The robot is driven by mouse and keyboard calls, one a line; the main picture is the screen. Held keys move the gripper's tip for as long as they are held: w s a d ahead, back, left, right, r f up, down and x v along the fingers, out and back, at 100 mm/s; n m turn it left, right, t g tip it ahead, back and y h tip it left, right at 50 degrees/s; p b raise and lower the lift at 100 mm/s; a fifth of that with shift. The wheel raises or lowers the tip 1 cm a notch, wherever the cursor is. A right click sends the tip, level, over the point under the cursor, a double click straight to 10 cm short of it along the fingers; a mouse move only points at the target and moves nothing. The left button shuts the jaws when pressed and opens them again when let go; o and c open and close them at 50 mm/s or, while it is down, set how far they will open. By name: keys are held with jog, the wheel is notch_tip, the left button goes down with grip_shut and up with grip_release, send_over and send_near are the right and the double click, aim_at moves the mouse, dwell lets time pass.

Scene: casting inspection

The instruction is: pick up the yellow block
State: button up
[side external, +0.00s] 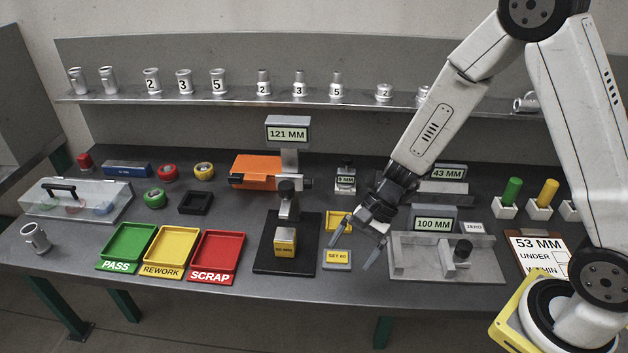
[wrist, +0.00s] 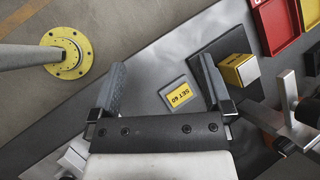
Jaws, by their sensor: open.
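The yellow block (side external: 285,247), with a silvery label face, sits on the black base plate (side external: 263,262) of a gauge stand, under its grey head. It also shows in the wrist view (wrist: 236,68) on the dark plate, right of the right finger. My gripper (side external: 353,248) is open and empty, to the right of the block and apart from it. In the wrist view my open gripper (wrist: 162,80) has the grey SET 60 plate (wrist: 180,94) with its yellow label showing between the fingers, below them.
The gauge head (side external: 287,205) stands close above the block. A yellow frame (side external: 340,221) lies near my fingers. The 100 MM fixture (side external: 445,262) stands to the right. Red SCRAP (side external: 216,254), yellow REWORK (side external: 171,250) and green PASS (side external: 127,246) trays lie left.

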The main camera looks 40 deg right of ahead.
aim_at(290, 235)
jog(key=w+f+m+t, duration=0.2)
jog(key=w+m, duration=0.2)
jog(key=w+f+m+t+y, duration=0.1)
jog(key=w+f+m+t, duration=0.2)
jog(key=w+m, duration=0.1)
jog(key=w+f+m+t+y, duration=0.1)
jog(key=w+f+m+t, duration=0.1)
jog(key=w+m, duration=0.3)
jog(key=shift+w+d+f+t, duration=0.15)
jog(key=shift+f+t, duration=0.05)
jog(key=shift+t, duration=0.4)
jog(key=shift+w+d+f+m+t, duration=0.25)
jog(key=shift+w+d+m+t, duration=0.1)
jog(key=shift+w+m+t, duration=0.15)
jog(key=shift+x, duration=1.3)
jog(key=shift+a, duration=0.15)
jog(key=shift+x, duration=2.5)
jog(key=shift+w+r, duration=0.15)
jog(key=shift+r, duration=0.05)
grip_shut()
